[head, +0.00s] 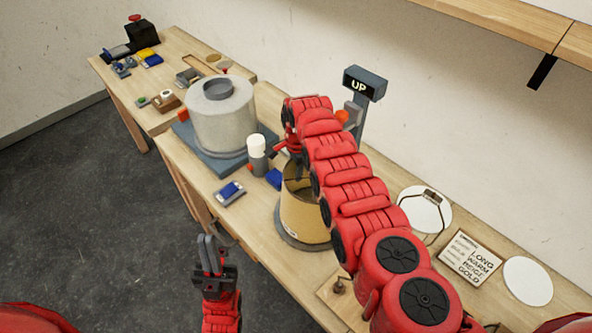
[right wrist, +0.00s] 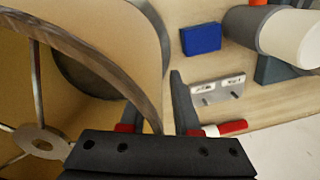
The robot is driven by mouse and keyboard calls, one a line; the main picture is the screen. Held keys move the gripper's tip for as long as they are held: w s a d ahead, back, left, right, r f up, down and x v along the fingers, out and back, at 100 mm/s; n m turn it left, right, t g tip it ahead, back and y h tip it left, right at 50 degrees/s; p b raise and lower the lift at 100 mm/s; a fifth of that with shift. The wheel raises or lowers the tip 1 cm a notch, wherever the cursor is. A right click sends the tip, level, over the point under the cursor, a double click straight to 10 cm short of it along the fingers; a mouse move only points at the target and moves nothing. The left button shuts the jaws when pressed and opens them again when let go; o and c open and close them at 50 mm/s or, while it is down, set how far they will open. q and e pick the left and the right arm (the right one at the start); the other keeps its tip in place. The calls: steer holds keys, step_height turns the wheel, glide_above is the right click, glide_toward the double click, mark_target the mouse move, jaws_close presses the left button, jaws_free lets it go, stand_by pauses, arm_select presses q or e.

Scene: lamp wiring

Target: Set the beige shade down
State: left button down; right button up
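The beige shade (head: 303,215) stands upright in the head view, at or just above a dark grey round disc (head: 287,238); I cannot tell whether it touches. Its open top with metal rim and spokes (right wrist: 40,140) fills the left of the right wrist view. My right gripper (head: 288,150) is above the shade's far rim. In the wrist view its fingers (right wrist: 160,115) are apart, with the rim between them and a gap beside the right finger. The left finger is partly hidden. My left gripper (head: 211,255) is empty over the floor in front of the table, fingers close together.
A grey drum (head: 222,120) stands on a blue-grey mat behind left. A white-topped cylinder (head: 257,150) and blue block (head: 274,178) are close to the shade. An "UP" sign (head: 362,85) stands behind. A printed card (head: 470,258) and white discs (head: 527,281) lie right.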

steer(key=shift+r, duration=0.2)
steer(key=shift+r+p, duration=0.65)
steer(key=shift+r, duration=0.7)
steer(key=shift+s+d+r, duration=0.1)
steer(key=shift+r, duration=0.2)
step_height(320, 180, up, 9)
steer(key=b, duration=0.2)
steer(key=shift+s+d+f, duration=0.15)
steer(key=shift+s+f, duration=0.05)
steer(key=shift+s, duration=0.15)
